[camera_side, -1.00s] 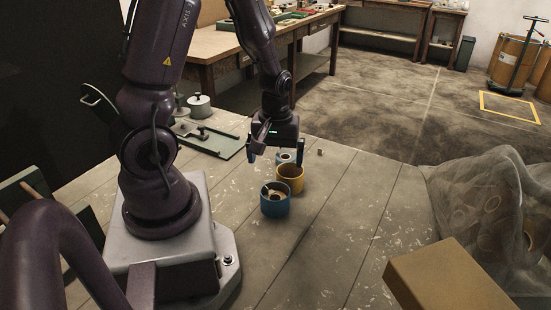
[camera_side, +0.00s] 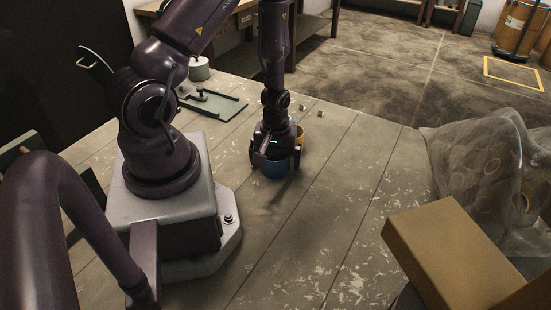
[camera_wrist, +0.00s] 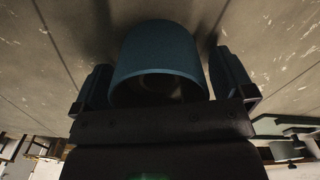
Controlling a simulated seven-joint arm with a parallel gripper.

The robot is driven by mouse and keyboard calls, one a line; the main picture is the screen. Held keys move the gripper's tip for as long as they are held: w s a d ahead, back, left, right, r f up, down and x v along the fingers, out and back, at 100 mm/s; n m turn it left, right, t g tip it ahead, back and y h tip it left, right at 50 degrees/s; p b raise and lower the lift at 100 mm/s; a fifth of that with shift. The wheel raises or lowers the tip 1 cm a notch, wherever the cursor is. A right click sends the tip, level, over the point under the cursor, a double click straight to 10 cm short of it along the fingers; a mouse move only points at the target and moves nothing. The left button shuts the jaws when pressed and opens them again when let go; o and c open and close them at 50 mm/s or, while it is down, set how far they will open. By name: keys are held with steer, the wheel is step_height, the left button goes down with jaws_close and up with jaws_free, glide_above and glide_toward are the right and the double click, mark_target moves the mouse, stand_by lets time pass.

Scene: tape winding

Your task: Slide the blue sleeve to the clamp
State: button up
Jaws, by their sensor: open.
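The blue sleeve (camera_side: 275,168) stands on the plank surface in the side view, its upper part hidden by my gripper. My gripper (camera_side: 274,158) is low over it, pointing down, with a finger on either side. In the wrist view the sleeve (camera_wrist: 160,50) sits between the two open fingers of my gripper (camera_wrist: 163,84). Narrow gaps show beside it there, and I see no firm grip. A green board (camera_side: 215,104) with a dark fitting (camera_side: 200,97) lies behind and to the left; I cannot tell whether this fitting is the clamp.
A yellow sleeve (camera_side: 300,134) stands close behind my gripper, partly hidden. Small blocks (camera_side: 320,113) lie farther back. A cardboard box (camera_side: 455,250) and a clear bag (camera_side: 485,165) of rings are at the right. The planks right of the blue sleeve are clear.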

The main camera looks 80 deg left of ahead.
mark_target(236, 133)
steer(key=shift+f, duration=0.1)
steer(key=shift+c, duration=0.2)
steer(key=c, duration=0.9)
steer(key=shift+s+a, duration=1.25)
steer(key=shift+a, duration=1.5)
steer(key=shift+s+a, duration=1.25)
steer(key=shift+a, duration=1.45)
steer(key=shift+s+a, duration=1.25)
steer(key=shift+a, duration=1.5)
steer(key=o, duration=0.9)
steer(key=shift+o, duration=0.2)
step_height(236, 133, up, 13)
